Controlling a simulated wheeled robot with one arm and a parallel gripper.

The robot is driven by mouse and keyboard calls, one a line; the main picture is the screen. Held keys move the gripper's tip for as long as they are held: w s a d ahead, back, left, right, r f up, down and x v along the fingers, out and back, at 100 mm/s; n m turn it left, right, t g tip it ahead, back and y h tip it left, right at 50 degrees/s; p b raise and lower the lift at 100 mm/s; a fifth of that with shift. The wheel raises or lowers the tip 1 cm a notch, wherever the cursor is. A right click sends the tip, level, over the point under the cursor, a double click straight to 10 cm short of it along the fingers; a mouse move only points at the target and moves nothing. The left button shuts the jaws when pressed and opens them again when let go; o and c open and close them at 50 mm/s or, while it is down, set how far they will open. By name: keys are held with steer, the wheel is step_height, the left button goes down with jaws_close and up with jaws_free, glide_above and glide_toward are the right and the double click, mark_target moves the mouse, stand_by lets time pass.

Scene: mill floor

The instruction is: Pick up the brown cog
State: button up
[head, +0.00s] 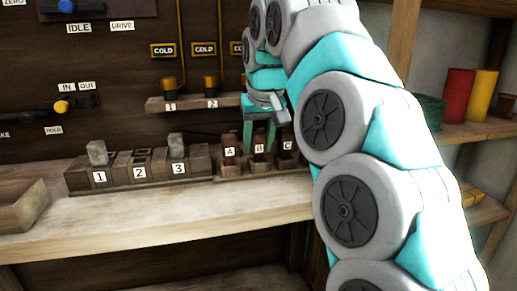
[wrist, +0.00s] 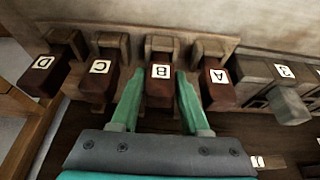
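I cannot make out a brown cog in either view. My gripper (head: 258,148) points down at the row of lettered dark red-brown blocks on the bench. In the wrist view my gripper (wrist: 160,88) is open, with green fingers on either side of the block marked B (wrist: 160,86). A gap shows on the left of that block; the right finger is close to it, and I cannot tell whether it touches. Block A (wrist: 217,84) is beside the right finger and block C (wrist: 98,84) beside the left finger.
Block D (wrist: 42,75) is at the left of the wrist view. Numbered sockets (head: 140,172) stand left of the lettered row. An open wooden tray (head: 22,205) is at the far left. A small shelf (head: 190,104) is above. Red and yellow cylinders (head: 458,95) stand on the right shelf.

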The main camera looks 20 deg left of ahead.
jaws_close()
stand_by(0.4)
